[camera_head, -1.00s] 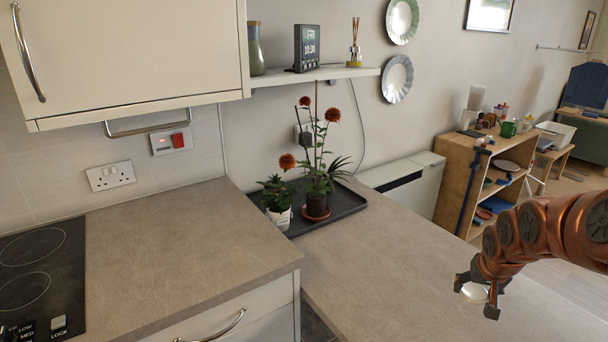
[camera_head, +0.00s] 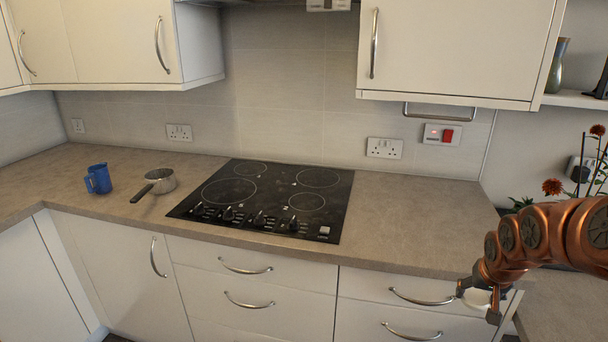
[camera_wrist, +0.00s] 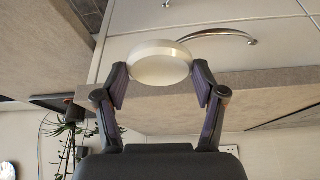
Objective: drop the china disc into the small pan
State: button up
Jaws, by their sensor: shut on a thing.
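The china disc (camera_wrist: 160,66) is white and round, held between the two fingers of my gripper (camera_wrist: 160,88) in the wrist view. In the head view my gripper (camera_head: 480,300) is at the lower right, in front of the drawers, with a sliver of the white disc (camera_head: 481,297) showing between its fingers. The small pan (camera_head: 159,181) is a metal saucepan with a dark handle pointing to the lower left. It stands upright on the worktop at the left, far from my gripper. The inside of the pan is barely visible.
A blue jug (camera_head: 99,179) stands left of the pan. A black hob (camera_head: 268,199) with knobs lies between the pan and my gripper's side. The worktop (camera_head: 415,220) right of the hob is clear. Wall cabinets (camera_head: 450,45) hang above; a flowering plant (camera_head: 596,165) is at the right.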

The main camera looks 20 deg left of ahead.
aim_at(166, 186)
jog(key=u, duration=1.85)
jog(key=i, duration=0.8)
